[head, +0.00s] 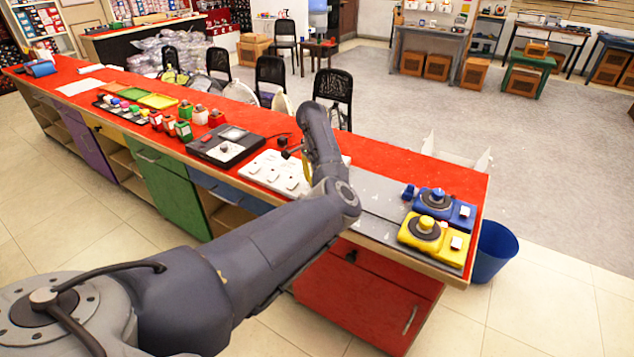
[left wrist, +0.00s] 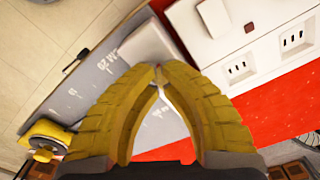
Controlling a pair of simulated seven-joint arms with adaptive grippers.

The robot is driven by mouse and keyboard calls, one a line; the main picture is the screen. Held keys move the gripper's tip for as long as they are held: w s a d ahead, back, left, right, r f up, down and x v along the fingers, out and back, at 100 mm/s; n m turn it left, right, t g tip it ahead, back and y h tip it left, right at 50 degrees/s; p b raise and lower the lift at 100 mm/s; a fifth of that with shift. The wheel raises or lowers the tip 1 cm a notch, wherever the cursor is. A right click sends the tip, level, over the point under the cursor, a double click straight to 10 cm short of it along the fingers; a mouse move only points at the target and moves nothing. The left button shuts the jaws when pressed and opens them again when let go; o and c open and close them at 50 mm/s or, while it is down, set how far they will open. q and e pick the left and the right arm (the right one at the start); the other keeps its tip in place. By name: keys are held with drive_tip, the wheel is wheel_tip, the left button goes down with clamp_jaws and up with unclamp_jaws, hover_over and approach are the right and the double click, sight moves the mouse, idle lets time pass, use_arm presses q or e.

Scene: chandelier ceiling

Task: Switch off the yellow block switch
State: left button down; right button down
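The yellow block switch (head: 420,239) lies at the near right end of the red counter, on a grey board. It has a dark round disc with a yellow knob and a small white square button (head: 456,243). In the left wrist view part of the yellow block (left wrist: 45,130) shows at the lower left edge. My left gripper (left wrist: 158,70) has its yellow fingertips together with nothing seen between them. It is over the grey board and white socket strip, left of and apart from the yellow block. In the head view my forearm mostly hides it. My right gripper is not seen.
A blue block switch (head: 461,213) sits directly behind the yellow one. The white socket strip (head: 270,172) and a black device (head: 205,143) lie to the left. A blue bin (head: 493,252) stands on the floor off the counter's right end. The grey board (head: 375,190) has bare room.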

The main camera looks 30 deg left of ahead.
use_arm(q)
drive_tip(key=shift+f, duration=0.6)
idle(0.3)
drive_tip(key=shift+r, duration=3.55)
